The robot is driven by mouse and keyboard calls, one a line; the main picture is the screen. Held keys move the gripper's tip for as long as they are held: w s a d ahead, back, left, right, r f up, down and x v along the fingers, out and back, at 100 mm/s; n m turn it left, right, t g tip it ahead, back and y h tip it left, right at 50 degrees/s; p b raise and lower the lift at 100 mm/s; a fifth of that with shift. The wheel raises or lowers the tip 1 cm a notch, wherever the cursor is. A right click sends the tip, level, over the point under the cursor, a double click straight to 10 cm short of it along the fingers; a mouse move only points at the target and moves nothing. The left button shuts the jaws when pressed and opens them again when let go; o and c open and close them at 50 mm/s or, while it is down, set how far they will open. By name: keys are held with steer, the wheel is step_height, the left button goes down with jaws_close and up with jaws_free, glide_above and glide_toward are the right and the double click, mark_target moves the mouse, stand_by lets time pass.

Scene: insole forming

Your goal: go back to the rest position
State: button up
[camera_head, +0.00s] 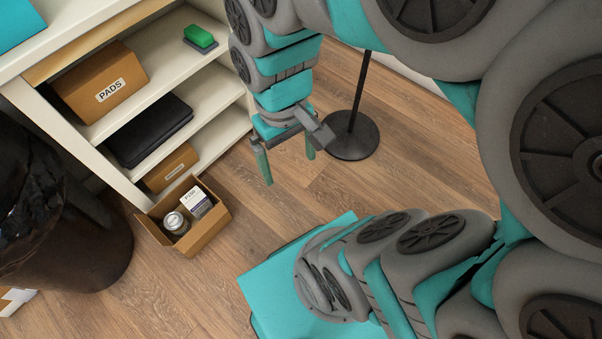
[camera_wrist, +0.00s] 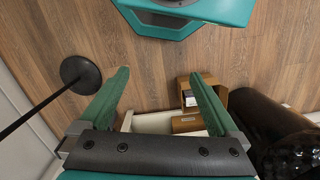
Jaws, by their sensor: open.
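My gripper (camera_head: 288,166) hangs in the air at the upper middle of the head view, to the right of the shelf unit (camera_head: 220,105). Its two green fingers point down and stand apart with nothing between them. In the wrist view, my gripper (camera_wrist: 158,85) also shows open and empty, with wooden floor beyond the fingers. My arm folds across the right side of the head view and hides much of the floor there.
An open cardboard box (camera_head: 209,227) with a can and a white carton stands on the floor by the shelf. A dark bin (camera_head: 85,240) is at left. A black stand base (camera_head: 351,136) stands beyond my gripper. Bare floor lies between box and stand.

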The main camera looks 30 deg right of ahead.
steer(key=shift+m+g, duration=0.4)
steer(key=s, duration=0.4)
steer(key=shift+s, duration=0.15)
stand_by(0.5)
